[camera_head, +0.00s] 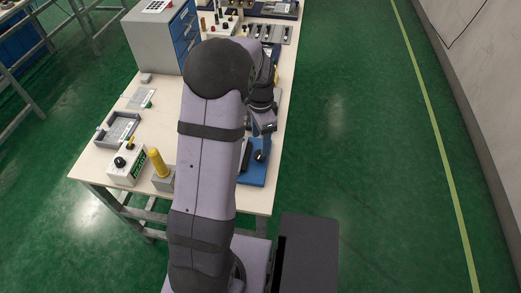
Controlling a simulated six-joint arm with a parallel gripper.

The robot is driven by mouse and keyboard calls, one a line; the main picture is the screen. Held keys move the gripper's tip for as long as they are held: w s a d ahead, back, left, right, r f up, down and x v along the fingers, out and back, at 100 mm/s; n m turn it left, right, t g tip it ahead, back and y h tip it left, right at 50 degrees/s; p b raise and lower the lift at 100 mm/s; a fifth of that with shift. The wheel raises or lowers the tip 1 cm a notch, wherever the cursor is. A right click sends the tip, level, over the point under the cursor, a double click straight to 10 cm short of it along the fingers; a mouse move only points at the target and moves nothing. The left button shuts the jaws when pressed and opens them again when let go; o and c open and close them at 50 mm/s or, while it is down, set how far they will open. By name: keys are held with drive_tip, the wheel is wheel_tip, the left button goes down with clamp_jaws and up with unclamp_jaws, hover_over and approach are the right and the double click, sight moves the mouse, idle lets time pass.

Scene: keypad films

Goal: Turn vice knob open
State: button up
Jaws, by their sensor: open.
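A blue vice (256,174) sits near the front right corner of the table, partly hidden behind my arm. Its dark knob (260,156) shows on its right side. My gripper (264,130) is just above and behind the knob, pointing down. Its jaws are small in view; they are open, with nothing seen between them. I cannot tell whether they touch the knob.
The light table (259,202) ends just right of the vice. A yellow-topped post (157,161), a white control box (127,164) and a grey tray (119,128) stand left. A drawer cabinet (156,40) and several small devices stand behind. Green floor (345,130) is clear to the right.

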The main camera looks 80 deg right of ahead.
sight(261, 157)
drive_tip(key=shift+f+p, duration=0.85)
drive_tip(key=shift+f, duration=2.4)
drive_tip(key=c, duration=1)
